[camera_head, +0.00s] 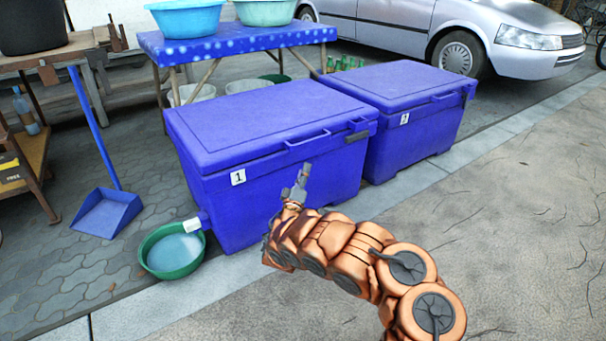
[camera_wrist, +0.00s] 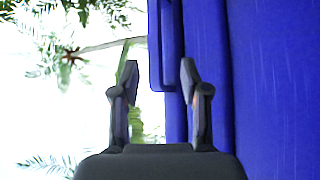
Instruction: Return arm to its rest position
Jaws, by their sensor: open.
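My gripper (camera_head: 297,186) is at the end of my orange arm, in front of the blue cooler box labelled 1 (camera_head: 250,200). In the wrist view my gripper (camera_wrist: 160,85) has its two fingers apart with nothing held between them. The blue wall of a box (camera_wrist: 270,90) fills the right side of that view, and a raised blue part (camera_wrist: 163,45) lies beyond the fingertips. In the head view the lid of box 1 looks closed. I cannot tell how far the fingers are from the box.
A second blue cooler box (camera_head: 420,130) stands to the right. A green basin (camera_head: 172,252) and a blue dustpan (camera_head: 106,212) are on the ground at left. A blue table (camera_head: 230,42) with basins stands behind. A silver car (camera_head: 510,35) is at back right. The paving at right is clear.

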